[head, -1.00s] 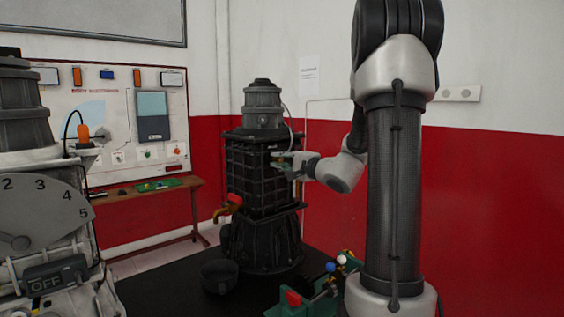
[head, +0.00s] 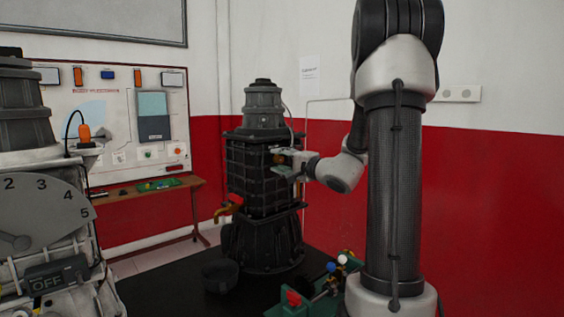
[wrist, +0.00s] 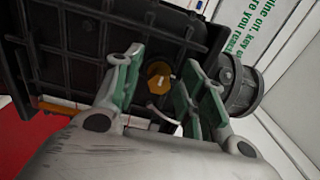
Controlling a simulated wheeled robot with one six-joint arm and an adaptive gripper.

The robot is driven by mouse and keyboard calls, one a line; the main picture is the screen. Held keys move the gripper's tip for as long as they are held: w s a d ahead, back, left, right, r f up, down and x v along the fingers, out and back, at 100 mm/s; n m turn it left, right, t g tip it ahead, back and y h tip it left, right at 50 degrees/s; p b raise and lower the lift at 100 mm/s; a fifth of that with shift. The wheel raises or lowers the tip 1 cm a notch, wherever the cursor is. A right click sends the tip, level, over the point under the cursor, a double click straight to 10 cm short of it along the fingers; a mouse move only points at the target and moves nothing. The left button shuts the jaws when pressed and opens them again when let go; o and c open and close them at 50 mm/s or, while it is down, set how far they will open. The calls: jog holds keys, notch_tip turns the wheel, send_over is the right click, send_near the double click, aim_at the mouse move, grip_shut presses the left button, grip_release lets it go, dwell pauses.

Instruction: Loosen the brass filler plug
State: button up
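In the head view my gripper (head: 286,164) is at the right side of the trainer's upper block, with a small brass spot just above the fingers.
A red-handled brass tap (head: 231,207) sticks out at the trainer's lower left. A black bowl (head: 219,276) stands on the dark table in front. A green fixture with coloured knobs (head: 318,296) is at the front right. A grey machine (head: 45,215) fills the left edge.

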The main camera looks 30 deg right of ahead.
jog(key=s+d, duration=0.2)
jog(key=s, duration=0.9)
jog(key=shift+s+d, duration=0.2)
jog(key=shift+s, duration=0.2)
